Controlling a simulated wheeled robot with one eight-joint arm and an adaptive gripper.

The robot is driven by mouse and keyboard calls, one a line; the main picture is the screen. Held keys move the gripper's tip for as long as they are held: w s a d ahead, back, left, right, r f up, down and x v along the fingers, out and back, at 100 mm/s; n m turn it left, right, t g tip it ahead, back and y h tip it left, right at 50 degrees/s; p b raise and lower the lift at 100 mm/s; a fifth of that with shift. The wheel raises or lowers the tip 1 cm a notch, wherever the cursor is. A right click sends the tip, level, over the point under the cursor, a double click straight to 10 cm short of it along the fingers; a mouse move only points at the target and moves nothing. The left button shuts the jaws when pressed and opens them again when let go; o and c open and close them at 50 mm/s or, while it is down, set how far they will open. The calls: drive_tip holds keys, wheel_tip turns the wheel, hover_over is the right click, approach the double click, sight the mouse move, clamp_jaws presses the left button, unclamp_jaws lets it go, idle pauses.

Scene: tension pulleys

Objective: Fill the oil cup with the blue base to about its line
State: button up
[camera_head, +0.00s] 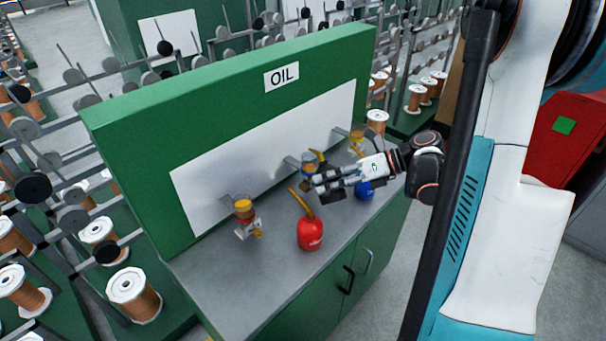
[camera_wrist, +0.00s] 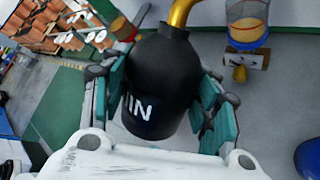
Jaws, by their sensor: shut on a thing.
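My gripper (camera_wrist: 165,95) is shut on a black oil can (camera_wrist: 160,75) with white lettering, partly readable as "IN", and a brass spout. The can looks about upright in the wrist view; its spout tip is out of that frame. The oil cup with the blue base (camera_wrist: 248,22) is to the right of the can and apart from it, mounted above a small bracket. In the head view this cup (camera_head: 309,160) is partly hidden behind my gripper (camera_head: 312,184).
A red oil can (camera_head: 310,235) stands at the bench front, and a blue oil can (camera_head: 364,189) stands right of my gripper. Another cup (camera_head: 243,210) with a reddish base is at left, and a third (camera_head: 357,136) at right. The grey bench (camera_head: 215,285) is clear at front left.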

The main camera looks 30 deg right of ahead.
sight(330, 169)
drive_tip(key=shift+r, duration=0.15)
drive_tip(key=shift+r+m+g+p, duration=0.35)
drive_tip(key=shift+m+g+p, duration=0.05)
drive_tip(key=shift+g+p, duration=0.2)
drive_tip(key=shift+s, duration=0.1)
drive_tip(key=shift+r, duration=0.2)
idle(0.6)
drive_tip(key=shift+r+m+g+p, duration=0.3)
drive_tip(key=shift+r+m+p, duration=0.15)
drive_tip(key=shift+p, duration=0.25)
drive_tip(key=shift+r, duration=0.3)
idle(0.5)
drive_tip(key=shift+w+r+g+p, duration=0.2)
drive_tip(key=shift+g+p, duration=0.15)
drive_tip(key=shift+g, duration=0.05)
drive_tip(key=shift+r, duration=0.15)
idle(0.7)
drive_tip(key=shift+w+d+r+m+p, duration=0.1)
drive_tip(key=shift+r+m+p, duration=0.15)
drive_tip(key=shift+r+p, duration=0.1)
